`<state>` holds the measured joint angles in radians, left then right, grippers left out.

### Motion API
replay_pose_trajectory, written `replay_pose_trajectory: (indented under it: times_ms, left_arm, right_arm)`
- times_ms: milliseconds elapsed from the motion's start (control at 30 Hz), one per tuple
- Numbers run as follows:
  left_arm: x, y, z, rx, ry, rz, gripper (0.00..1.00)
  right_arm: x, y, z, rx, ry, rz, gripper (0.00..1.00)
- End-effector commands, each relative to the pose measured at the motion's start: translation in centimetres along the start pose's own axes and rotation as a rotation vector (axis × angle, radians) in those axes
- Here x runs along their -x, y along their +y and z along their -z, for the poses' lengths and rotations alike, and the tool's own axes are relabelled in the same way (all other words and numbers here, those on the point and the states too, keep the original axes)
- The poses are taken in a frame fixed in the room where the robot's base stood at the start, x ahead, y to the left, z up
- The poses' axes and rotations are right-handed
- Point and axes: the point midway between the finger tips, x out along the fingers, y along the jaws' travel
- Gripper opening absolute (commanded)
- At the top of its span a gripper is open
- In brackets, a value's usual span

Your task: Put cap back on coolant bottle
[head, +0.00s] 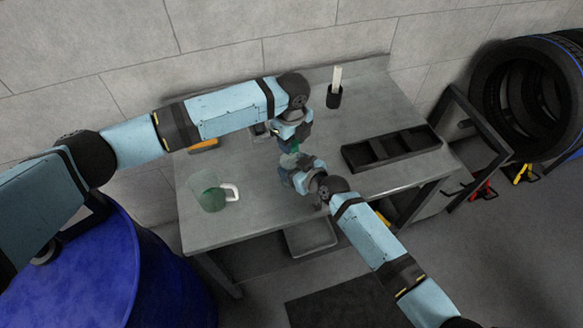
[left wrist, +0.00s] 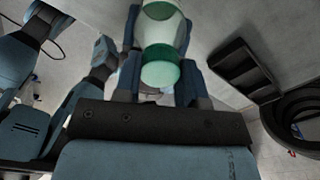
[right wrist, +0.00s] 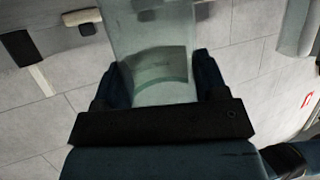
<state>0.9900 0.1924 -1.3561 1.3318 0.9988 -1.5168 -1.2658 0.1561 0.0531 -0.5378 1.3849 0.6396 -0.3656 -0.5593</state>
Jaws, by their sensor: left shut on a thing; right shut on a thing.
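The coolant bottle is pale and translucent, with a grey-green label. In the right wrist view the bottle (right wrist: 155,60) stands between the fingers of my right gripper (right wrist: 157,88), which is shut on it. The green cap (left wrist: 160,72) shows between the fingers of my left gripper (left wrist: 160,78), which is shut on it. The bottle (left wrist: 160,32) lies just beyond the cap in that view. In the head view my left gripper (head: 291,146) is right above my right gripper (head: 292,172), over the bench. The fingers hide most of the bottle there; I cannot tell whether the cap touches its mouth.
A clear jug with green liquid (head: 208,192) stands on the bench (head: 240,226) at left. A black divided tray (head: 390,148) lies at right, and a dark cup (head: 334,98) at the back. A blue drum (head: 130,265) stands front left.

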Motion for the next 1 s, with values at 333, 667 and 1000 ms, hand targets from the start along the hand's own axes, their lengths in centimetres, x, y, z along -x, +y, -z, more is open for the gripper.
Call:
replay_pose_trajectory:
  times_ms: [333, 667, 1000]
  left_arm:
    - [-0.03, 0.02, -0.08, -0.771, -0.002, -0.001, 0.09]
    - [-0.08, 0.04, -0.03, -1.046, 0.000, -0.001, 0.39]
    - [-0.07, 0.03, -0.02, -1.044, 0.000, -0.001, 0.63]
  right_arm:
    - [0.01, 0.02, -0.01, 0.000, 0.000, 0.000, 0.00]
    - [0.01, 0.01, -0.01, 0.000, 0.000, 0.000, 0.00]
    - [0.01, 0.00, -0.02, 0.000, 0.000, 0.000, 0.00]
